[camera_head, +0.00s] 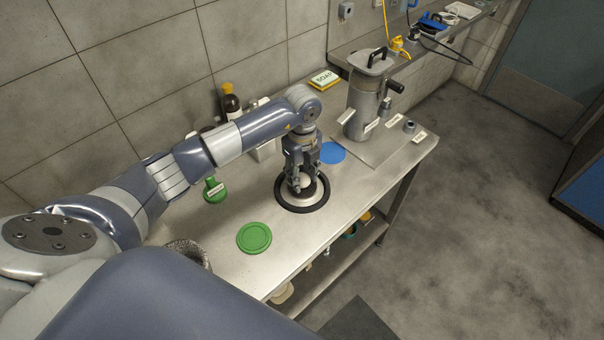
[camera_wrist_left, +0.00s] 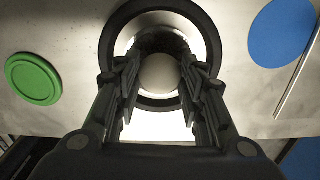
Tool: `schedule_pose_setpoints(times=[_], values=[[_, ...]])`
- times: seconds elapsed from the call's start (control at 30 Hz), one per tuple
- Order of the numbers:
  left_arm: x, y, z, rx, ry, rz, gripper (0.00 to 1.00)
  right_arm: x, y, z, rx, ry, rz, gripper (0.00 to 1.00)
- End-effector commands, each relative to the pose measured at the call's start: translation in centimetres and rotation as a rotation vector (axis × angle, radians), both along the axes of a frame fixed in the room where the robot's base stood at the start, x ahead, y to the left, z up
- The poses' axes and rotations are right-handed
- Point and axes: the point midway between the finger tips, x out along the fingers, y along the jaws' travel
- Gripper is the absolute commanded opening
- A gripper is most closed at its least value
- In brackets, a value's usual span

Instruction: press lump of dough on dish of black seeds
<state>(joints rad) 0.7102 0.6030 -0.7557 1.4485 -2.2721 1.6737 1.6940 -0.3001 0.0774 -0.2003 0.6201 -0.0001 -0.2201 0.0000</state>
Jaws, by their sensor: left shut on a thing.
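A pale, round lump of dough (camera_head: 302,181) is between the fingers of my left gripper (camera_head: 301,178), which is shut on it. The dough (camera_wrist_left: 158,74) also shows in the left wrist view between the fingertips (camera_wrist_left: 160,68). The dish of black seeds (camera_head: 303,209) is a round dish with a thick black outer ring, on the metal table directly below the gripper. In the left wrist view, dark seeds (camera_wrist_left: 160,43) show just beyond the dough. The dough hides part of them, and I cannot tell whether it touches them. My right gripper is out of view.
A green disc (camera_head: 254,238) lies left of the dish and a blue disc (camera_head: 332,153) behind it. A metal machine (camera_head: 362,108) stands at the back right. A green object (camera_head: 214,191), a bottle (camera_head: 231,103) and a soap packet (camera_head: 324,79) are near the wall.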

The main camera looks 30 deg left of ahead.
Motion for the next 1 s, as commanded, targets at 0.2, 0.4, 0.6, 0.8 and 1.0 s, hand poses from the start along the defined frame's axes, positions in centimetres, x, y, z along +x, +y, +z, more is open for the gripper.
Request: schedule_pose_setpoints(times=[0.2,0.4,0.6,0.8,1.0], values=[[0.00,-0.02,0.02,0.000,0.000,0.000,0.24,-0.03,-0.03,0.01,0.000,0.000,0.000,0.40],[0.00,-0.02,-0.07,0.000,0.000,0.000,0.24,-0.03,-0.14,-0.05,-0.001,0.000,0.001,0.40],[0.00,-0.02,-0.31,0.000,0.000,0.000,0.24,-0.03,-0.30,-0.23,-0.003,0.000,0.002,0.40],[0.01,-0.01,-0.55,0.000,0.000,0.000,0.24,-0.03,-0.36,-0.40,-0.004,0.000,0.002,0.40],[0.00,-0.01,-0.80,0.000,0.000,0.000,0.24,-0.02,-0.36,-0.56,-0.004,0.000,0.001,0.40]])
